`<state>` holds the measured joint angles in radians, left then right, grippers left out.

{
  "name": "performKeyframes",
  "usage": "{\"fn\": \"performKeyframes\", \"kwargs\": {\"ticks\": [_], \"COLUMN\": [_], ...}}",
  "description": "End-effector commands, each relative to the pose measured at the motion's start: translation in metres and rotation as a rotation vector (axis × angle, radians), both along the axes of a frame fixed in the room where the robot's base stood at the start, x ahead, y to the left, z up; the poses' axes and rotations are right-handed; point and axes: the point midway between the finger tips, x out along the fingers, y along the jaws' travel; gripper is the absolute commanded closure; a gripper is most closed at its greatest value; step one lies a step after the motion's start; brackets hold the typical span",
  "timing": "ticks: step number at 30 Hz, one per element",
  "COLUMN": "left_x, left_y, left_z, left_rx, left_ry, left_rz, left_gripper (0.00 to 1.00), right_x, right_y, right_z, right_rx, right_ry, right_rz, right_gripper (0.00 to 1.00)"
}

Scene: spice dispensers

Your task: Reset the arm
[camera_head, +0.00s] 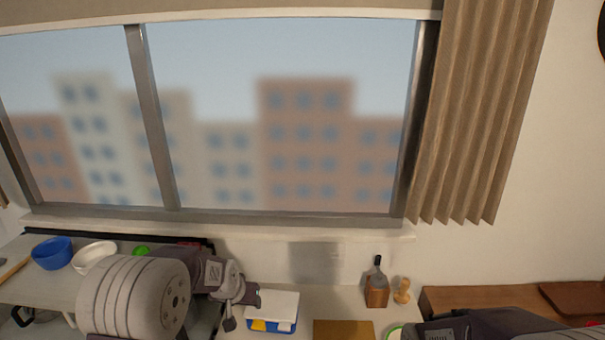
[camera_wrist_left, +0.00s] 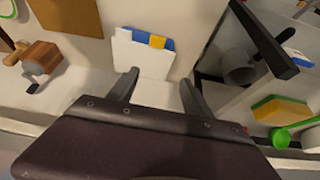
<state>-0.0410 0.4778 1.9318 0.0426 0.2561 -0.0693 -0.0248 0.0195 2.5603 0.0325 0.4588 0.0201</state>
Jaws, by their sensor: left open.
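My left gripper (camera_head: 246,306) comes in from the left in the head view, low in the picture, just left of a white box (camera_head: 284,303). In the left wrist view, my left gripper (camera_wrist_left: 160,88) has its two dark fingers spread apart with nothing between them. The same white box, with blue and yellow items in it, shows ahead of the fingers in the wrist view (camera_wrist_left: 140,58). The fingers look apart from it. A dark part of my right arm shows at the lower right of the head view. Its fingers are not visible.
A shelf at left carries a blue bowl (camera_head: 52,253) and a white bowl (camera_head: 94,257). A wooden holder (camera_head: 376,297) stands right of the box. A brown board (camera_head: 343,330) lies in front. A sponge (camera_wrist_left: 281,110) and grey mug (camera_wrist_left: 238,68) show at right in the wrist view.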

Motion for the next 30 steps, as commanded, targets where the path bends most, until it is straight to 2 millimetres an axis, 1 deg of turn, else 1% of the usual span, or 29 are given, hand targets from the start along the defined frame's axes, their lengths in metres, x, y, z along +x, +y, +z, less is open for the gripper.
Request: {"fn": "performKeyframes", "kwargs": {"ticks": [1, 2, 3, 4, 5, 6, 9, 12, 15, 30], "left_x": [-0.031, -0.052, -0.083, -0.107, -0.128, -0.153, -0.202, -0.230, -0.240, -0.239], "left_y": [0.004, 0.005, 0.008, 0.009, 0.010, 0.011, 0.012, 0.013, 0.013, 0.013], "left_z": [-0.012, -0.014, -0.018, -0.022, -0.026, -0.031, -0.041, -0.053, -0.056, -0.056], "left_rx": [-0.002, -0.004, -0.006, -0.008, -0.009, -0.010, -0.011, -0.010, -0.011, -0.013], "left_ry": [0.011, 0.027, 0.059, 0.088, 0.116, 0.158, 0.262, 0.341, 0.375, 0.375], "left_rz": [0.011, 0.017, 0.027, 0.035, 0.041, 0.049, 0.063, 0.075, 0.086, 0.090], "left_gripper": [0.42, 0.42, 0.42, 0.42, 0.42, 0.42, 0.42, 0.42, 0.42, 0.42], "right_x": [0.000, 0.000, 0.000, 0.000, 0.000, 0.000, 0.000, 0.000, 0.000, 0.000], "right_y": [0.000, 0.000, 0.000, 0.000, 0.000, 0.000, 0.000, 0.000, 0.000, 0.000], "right_z": [-0.032, -0.039, -0.048, -0.052, -0.053, -0.053, -0.048, -0.047, -0.047, -0.047], "right_rx": [0.000, 0.000, 0.000, 0.000, 0.000, 0.000, 0.000, 0.000, 0.000, 0.000], "right_ry": [0.000, 0.000, 0.000, 0.000, 0.000, 0.000, -0.001, -0.001, -0.001, -0.001], "right_rz": [0.000, 0.000, 0.000, 0.000, 0.000, 0.000, 0.000, 0.000, 0.000, 0.000], "right_gripper": [1.00, 1.00, 1.00, 1.00, 1.00, 1.00, 1.00, 1.00, 1.00, 1.00]}}
